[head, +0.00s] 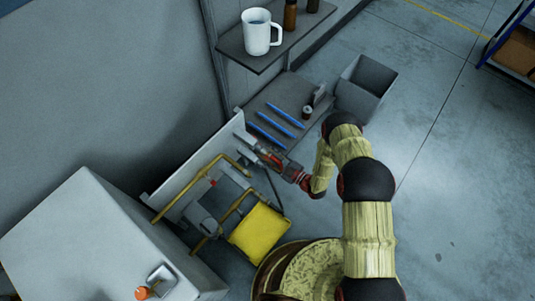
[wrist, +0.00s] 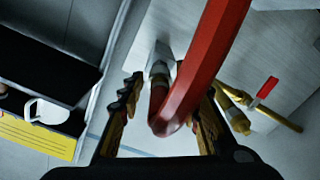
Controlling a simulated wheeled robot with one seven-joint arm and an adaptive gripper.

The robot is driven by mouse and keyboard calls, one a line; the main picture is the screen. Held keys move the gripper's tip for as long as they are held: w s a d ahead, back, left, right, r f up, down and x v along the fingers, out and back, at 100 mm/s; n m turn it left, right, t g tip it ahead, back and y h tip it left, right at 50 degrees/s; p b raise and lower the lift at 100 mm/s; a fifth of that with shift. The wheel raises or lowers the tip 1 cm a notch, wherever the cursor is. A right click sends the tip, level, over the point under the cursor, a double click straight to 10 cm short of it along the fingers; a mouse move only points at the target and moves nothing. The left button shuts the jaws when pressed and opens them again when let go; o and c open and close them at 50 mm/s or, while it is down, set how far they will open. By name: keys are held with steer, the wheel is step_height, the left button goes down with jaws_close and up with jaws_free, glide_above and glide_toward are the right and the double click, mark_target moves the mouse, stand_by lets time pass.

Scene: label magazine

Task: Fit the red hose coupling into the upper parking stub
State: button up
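My gripper (head: 285,168) is at the grey wall panel (head: 172,192) in the head view. In the wrist view my gripper's fingers (wrist: 170,108) stand apart. The red hose coupling (wrist: 172,112) shows as a red bent piece between them, with a visible gap on the left finger's side. Its thick red part runs up out of the picture to the right and hides part of the panel. A metallic collar or stub (wrist: 160,67) lies just beyond the bend; I cannot tell whether it is joined to the coupling. Red also shows at the gripper's front in the head view.
Yellow pipes (head: 163,212) and a yellow box (head: 260,232) are on or near the panel. A red lever (wrist: 267,87) sits by the pipework. A dark shelf (head: 238,46) holds a white mug (head: 261,33). Blue pens (head: 272,122) lie on a lower shelf beside a grey bin (head: 365,85).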

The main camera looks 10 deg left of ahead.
steer(key=shift+o, duration=0.6)
steer(key=shift+d, duration=0.1)
steer(key=shift+s+d, duration=0.15)
steer(key=shift+d, duration=0.1)
steer(key=v, duration=1.1)
steer(key=shift+s, duration=0.15)
steer(key=shift+d, duration=0.1)
